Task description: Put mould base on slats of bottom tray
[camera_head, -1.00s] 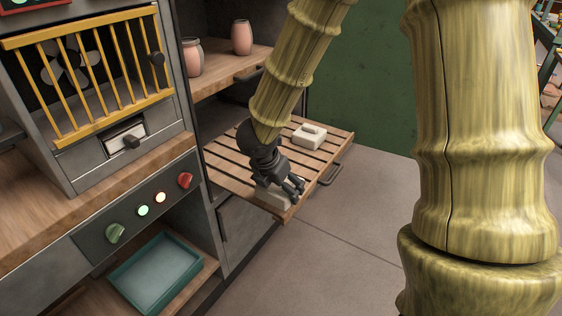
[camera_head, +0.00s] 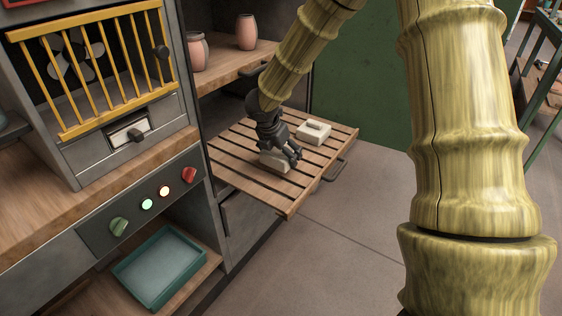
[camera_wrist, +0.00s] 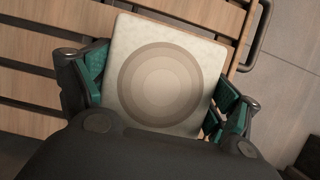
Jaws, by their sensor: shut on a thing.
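The mould base (camera_wrist: 165,75) is a pale, square block with a round, stepped hollow in its top. My gripper (camera_head: 284,152) is shut on it, with green-padded fingers on two opposite sides in the wrist view. In the head view the mould base (camera_head: 272,163) is partly hidden by the fingers. It is over the slats of the bottom tray (camera_head: 240,178), a pulled-out wooden rack. I cannot tell whether it touches the slats.
Another pale mould piece (camera_head: 314,132) with a raised top stands on the tray, behind and right of my gripper. Pink vases (camera_head: 246,32) stand on the shelf above. A tray handle (camera_head: 335,171) juts out at the right. The tray's front slats are clear.

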